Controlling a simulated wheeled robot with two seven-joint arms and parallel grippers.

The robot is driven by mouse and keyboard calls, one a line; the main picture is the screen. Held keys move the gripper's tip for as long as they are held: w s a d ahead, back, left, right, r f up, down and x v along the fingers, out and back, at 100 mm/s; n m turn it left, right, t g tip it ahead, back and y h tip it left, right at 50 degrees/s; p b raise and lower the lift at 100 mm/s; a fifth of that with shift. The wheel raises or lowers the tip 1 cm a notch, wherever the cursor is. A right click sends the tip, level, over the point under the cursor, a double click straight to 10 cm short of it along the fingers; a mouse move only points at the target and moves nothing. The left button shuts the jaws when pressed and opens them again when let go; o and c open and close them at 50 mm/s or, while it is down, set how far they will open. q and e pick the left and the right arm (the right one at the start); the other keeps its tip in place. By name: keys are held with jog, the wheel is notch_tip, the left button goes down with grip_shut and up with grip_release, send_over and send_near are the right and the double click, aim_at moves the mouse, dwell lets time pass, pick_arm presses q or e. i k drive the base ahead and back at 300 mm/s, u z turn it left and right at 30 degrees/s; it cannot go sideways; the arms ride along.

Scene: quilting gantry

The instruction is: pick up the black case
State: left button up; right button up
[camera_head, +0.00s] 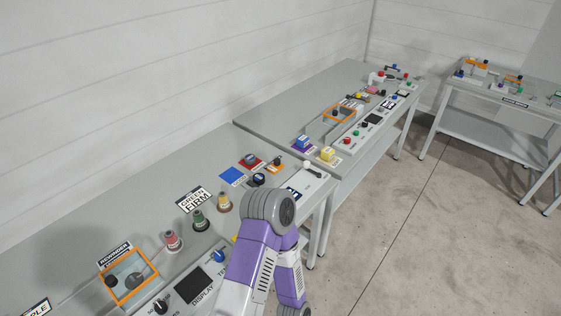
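I cannot make out a black case for certain. A small dark object (380,93) lies near the far end of the second table, too small to identify. Another small dark round thing (259,180) sits on the near table, close to my arm. One of my purple and white arms rises from the bottom centre, its grey joint in front of the near table's right edge. Its gripper does not show, and neither does my other one. The arm hides part of the near table's front.
The near table (95,225) holds spools, an orange-framed box (128,276) and a display panel (188,291). The second table (275,112) holds a yellow block (327,154) and a blue-purple block (302,144). A third table (534,112) stands far right. Floor (420,220) at right is clear.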

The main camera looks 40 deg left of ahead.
aim_at(258, 178)
jog(key=i, duration=2.25)
jog(key=u, duration=2.95)
